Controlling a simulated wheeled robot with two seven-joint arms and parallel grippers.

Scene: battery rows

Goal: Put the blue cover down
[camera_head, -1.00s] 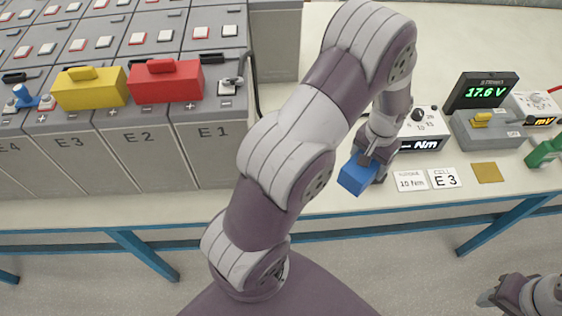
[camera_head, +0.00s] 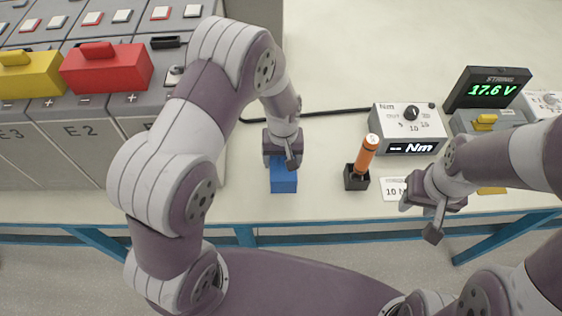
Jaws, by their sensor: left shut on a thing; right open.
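The blue cover (camera_head: 284,181) is a small blue block at the front of the white table, right of the battery row. My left gripper (camera_head: 283,163) is shut on it from above. The cover is at or very near the table top; I cannot tell whether it touches. The gripper hides the cover's upper part. My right gripper (camera_head: 423,212) is open and empty over the table's front edge at the right, in front of the cards.
Right of the cover stands an orange-handled tool (camera_head: 367,155) in a black holder (camera_head: 356,178). Behind are the Nm meter (camera_head: 408,128) and a voltage display (camera_head: 487,90). Red (camera_head: 106,68) and yellow (camera_head: 30,75) covers sit on batteries at left.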

